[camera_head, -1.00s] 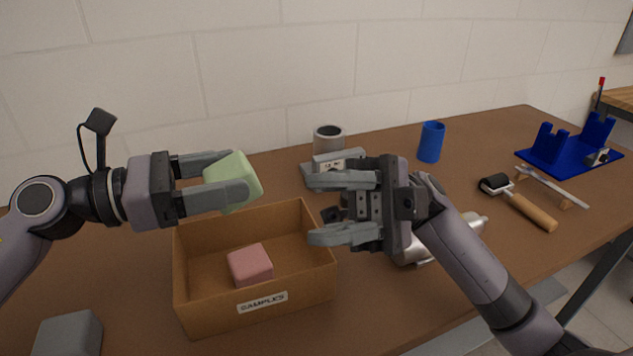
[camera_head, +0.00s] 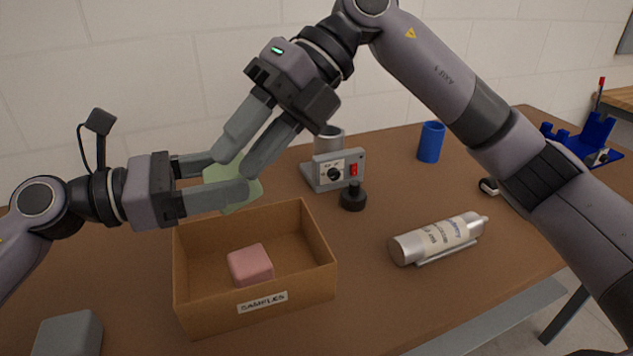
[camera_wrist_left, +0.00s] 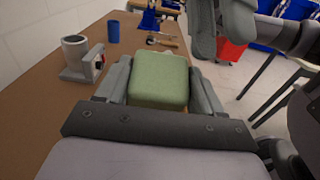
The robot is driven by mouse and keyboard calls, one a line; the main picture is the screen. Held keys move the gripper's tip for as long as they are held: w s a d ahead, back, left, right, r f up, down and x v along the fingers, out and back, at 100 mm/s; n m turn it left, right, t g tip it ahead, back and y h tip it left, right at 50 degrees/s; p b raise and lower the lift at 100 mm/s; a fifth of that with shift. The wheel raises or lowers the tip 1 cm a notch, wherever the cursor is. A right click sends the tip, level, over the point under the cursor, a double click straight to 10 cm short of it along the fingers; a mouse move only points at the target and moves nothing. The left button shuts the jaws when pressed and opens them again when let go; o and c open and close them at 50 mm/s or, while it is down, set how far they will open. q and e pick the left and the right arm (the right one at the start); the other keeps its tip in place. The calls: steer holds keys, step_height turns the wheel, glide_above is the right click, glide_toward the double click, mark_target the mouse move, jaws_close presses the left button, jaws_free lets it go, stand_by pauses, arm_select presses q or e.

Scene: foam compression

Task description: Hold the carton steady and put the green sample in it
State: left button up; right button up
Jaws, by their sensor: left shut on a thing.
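The green sample (camera_head: 217,174) is clamped in my left gripper (camera_head: 238,178), raised above the back rim of the open carton. In the left wrist view the sample (camera_wrist_left: 158,86) sits between both fingers. The brown carton (camera_head: 262,303), labelled "SAMPLES", stands upright on the table with a pink block (camera_head: 250,265) inside. My right gripper (camera_head: 237,166) comes down from the upper right. Its fingers look apart and empty, and they overlap the sample in the head view; I cannot tell whether they touch it. No gripper holds the carton.
A grey device with a red switch (camera_head: 335,172), a black knob-like piece (camera_head: 353,197) and a silver canister (camera_head: 437,240) lie to the right of the carton. A blue cup (camera_head: 430,142) stands farther back. A grey block (camera_head: 68,335) is at the front left.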

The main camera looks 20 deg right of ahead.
steer(key=w+d+r+t+h, duration=0.2)
steer(key=w, duration=0.1)
steer(key=m+h, duration=0.4)
steer(key=h, duration=0.4)
glide_above(317, 260)
steer(key=f, duration=1.2)
steer(key=shift+w+d+f, duration=0.15)
steer(key=shift+w+f, duration=0.15)
steer(key=shift+w, duration=0.05)
step_height(317, 260, down, 10)
steer(key=shift+f, duration=0.8)
jaws_close()
